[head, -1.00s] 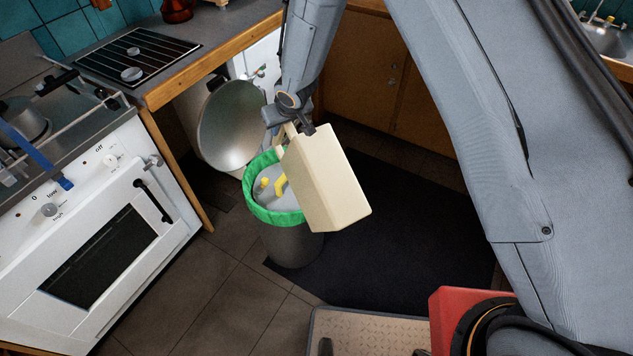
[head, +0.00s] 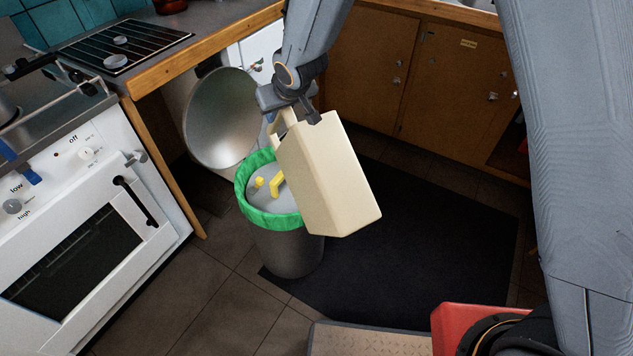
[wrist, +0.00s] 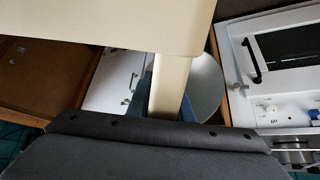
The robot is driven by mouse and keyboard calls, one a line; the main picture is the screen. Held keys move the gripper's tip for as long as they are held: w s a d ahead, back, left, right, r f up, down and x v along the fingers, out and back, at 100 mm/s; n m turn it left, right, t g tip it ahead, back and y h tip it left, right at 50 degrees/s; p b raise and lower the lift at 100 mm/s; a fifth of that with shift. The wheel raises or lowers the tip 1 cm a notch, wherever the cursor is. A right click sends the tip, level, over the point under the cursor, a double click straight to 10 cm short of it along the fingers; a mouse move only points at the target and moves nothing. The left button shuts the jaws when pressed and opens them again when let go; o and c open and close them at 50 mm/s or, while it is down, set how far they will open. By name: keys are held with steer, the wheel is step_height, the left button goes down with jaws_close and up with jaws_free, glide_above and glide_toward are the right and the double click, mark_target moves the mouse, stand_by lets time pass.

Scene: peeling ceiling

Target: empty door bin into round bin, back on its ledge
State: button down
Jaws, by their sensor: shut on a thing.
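The door bin (head: 332,178) is a cream-coloured box, held tilted just right of and partly in front of the round bin. My gripper (head: 292,110) is shut on its upper part, and the bin's cream strip (wrist: 168,88) shows between my fingers in the wrist view. The inside of the door bin is hidden in both views. The round bin (head: 285,252) is a grey cylinder with a green liner (head: 268,218) over its rim. Yellow pieces (head: 277,184) and a grey surface show inside the liner. The round bin's silvery lid (head: 220,118) stands open behind it. I cannot make out the ledge.
A white stove (head: 90,220) stands at left, beside a wooden-edged counter (head: 190,52). A white cabinet door (head: 257,50) is behind the bin. Brown cabinets (head: 440,90) line the back. A dark mat (head: 430,225) lies clear on the floor at right.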

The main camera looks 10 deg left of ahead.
mark_target(283, 111)
steer(key=shift+s+d+r+t+b, duration=0.3)
steer(key=shift+r+b, duration=0.1)
steer(key=shift+b, duration=2.05)
steer(key=s+b, duration=0.1)
steer(key=b, duration=0.4)
steer(key=shift+d+r+t+y, duration=0.3)
steer(key=shift+d+r+y, duration=0.05)
steer(key=shift+y, duration=0.05)
steer(key=r+b, duration=0.1)
steer(key=b, duration=0.1)
steer(key=s+d+b, duration=0.1)
steer(key=b, duration=0.1)
steer(key=shift+s+r+t+y, duration=0.2)
steer(key=shift+r+t+y, duration=0.1)
steer(key=shift+r+t, duration=0.1)
